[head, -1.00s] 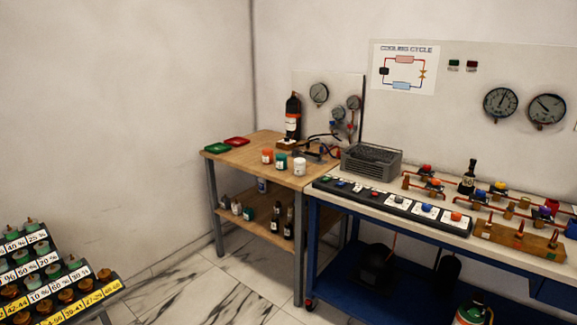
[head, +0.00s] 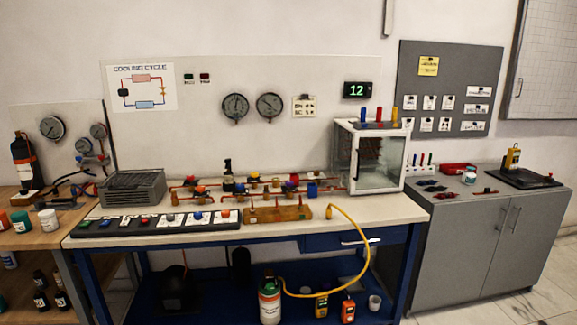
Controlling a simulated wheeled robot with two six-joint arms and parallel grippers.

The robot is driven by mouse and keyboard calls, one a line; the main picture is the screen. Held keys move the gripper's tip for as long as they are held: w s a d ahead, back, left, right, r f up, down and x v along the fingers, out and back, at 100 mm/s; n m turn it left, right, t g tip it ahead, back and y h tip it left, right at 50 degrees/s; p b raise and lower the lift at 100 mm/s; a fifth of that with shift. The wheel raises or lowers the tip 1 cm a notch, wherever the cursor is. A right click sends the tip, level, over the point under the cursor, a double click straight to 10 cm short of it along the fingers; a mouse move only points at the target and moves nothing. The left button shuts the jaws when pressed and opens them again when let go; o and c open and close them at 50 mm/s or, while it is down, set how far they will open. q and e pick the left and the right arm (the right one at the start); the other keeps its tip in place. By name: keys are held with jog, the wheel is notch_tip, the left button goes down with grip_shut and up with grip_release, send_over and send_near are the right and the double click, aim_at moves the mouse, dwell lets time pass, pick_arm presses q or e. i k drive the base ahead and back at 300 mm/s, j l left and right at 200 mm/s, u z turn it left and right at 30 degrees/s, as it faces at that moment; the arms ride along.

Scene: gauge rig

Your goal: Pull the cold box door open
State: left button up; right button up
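The cold box (head: 346,150) is a white box with a glazed door (head: 381,160) in a white frame. It stands at the right end of the white bench top in the head view, and its door looks closed. Red, blue and yellow upright pieces stand on its top. Something inside shows dimly through the glass. Neither of my grippers is in the head view.
The blue-framed bench (head: 375,212) carries copper piping with valves, a switch strip (head: 155,222) and a grey finned unit (head: 132,188). A yellow hose (head: 364,262) hangs over the front edge. A grey cabinet (head: 470,245) stands at the right.

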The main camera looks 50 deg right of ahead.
aim_at(356, 153)
jog(key=i+l+z, duration=0.1)
jog(key=z, duration=2.65)
